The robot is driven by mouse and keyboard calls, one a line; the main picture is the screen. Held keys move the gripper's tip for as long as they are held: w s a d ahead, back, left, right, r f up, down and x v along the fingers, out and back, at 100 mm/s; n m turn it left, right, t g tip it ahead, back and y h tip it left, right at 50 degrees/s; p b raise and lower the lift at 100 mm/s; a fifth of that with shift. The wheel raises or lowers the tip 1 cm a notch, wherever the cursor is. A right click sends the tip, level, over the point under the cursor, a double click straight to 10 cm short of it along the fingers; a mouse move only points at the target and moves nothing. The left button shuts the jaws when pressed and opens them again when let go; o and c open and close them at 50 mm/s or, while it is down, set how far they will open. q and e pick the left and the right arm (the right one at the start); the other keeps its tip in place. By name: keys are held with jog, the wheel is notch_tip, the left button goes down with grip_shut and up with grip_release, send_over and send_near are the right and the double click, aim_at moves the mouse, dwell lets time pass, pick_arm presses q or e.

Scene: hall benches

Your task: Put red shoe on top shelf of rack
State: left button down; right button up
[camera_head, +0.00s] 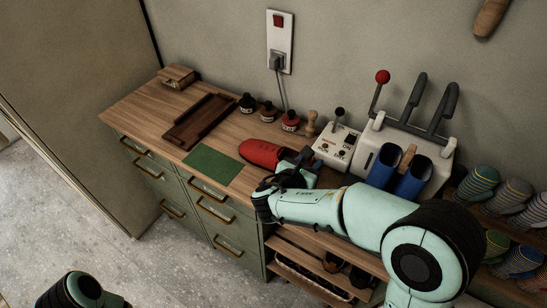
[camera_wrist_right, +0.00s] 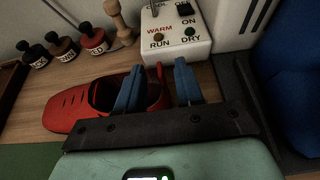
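The red shoe (camera_head: 262,152) lies on the wooden bench top, toe to the left, next to a green mat. In the right wrist view the red shoe (camera_wrist_right: 75,105) has its opening and heel toward my gripper. My right gripper (camera_head: 303,158) is at the shoe's heel end. In the right wrist view the blue fingers of my right gripper (camera_wrist_right: 158,85) are apart, one over the shoe's opening and one beyond the heel, with the heel wall between them. A low slatted wooden rack (camera_head: 310,265) shows below, partly hidden by my right arm. My left gripper is out of view.
A control box (camera_head: 337,146) and a dryer with blue boots (camera_head: 411,182) stand right of the shoe. Small bottles (camera_head: 268,112) and a wooden tray (camera_head: 200,122) are behind and left. Striped shoes (camera_head: 515,192) fill the far right. The green mat (camera_head: 212,165) is bare.

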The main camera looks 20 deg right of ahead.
jog(key=x, duration=0.2)
jog(key=shift+w+d+f, duration=0.15)
jog(key=shift+d, duration=0.05)
grip_shut()
dwell(1.3)
